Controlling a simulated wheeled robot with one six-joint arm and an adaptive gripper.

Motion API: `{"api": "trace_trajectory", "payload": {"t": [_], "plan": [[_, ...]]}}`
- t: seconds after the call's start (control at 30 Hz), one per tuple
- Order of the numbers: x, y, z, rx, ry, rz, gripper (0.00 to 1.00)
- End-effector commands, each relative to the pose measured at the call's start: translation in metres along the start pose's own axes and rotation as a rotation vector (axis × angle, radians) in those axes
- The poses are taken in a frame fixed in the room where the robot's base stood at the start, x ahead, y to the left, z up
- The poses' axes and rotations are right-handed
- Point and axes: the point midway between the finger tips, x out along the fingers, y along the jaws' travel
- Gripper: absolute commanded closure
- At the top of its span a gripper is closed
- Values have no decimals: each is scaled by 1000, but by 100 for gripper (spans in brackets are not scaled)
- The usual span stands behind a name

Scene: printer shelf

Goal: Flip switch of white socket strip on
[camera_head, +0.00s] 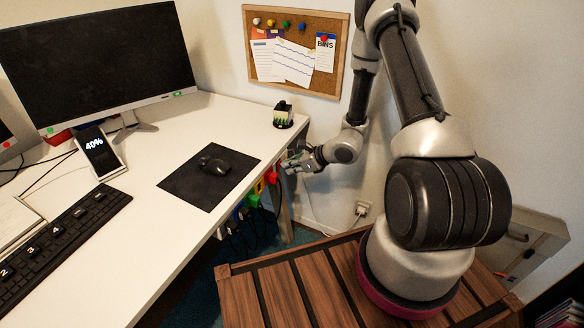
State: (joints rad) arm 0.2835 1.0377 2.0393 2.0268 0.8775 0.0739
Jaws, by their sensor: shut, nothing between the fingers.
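My gripper (290,163) is at the right edge of the white desk, close to the desk's far corner. Its fingers are shut and hold nothing that I can see. A row of coloured plugs, with a red plug (271,177), a yellow plug (259,187) and a green plug (253,200), runs along the side just below the desk edge. The white socket strip itself is hard to make out behind these plugs. Its switch is too small or hidden, so I cannot tell its position. I cannot tell whether my fingertips touch the strip.
Dark cables hang below the plugs. A wall outlet (361,208) with a cord is at right.

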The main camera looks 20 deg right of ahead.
Motion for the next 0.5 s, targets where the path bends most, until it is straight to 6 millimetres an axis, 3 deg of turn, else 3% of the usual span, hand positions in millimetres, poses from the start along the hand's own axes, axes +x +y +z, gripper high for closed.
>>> {"api": "trace_trajectory", "payload": {"t": [0.2,0.5], "plan": [[5,0,12,-2,-1,1,100],[3,0,11,-1,-1,0,100]]}}
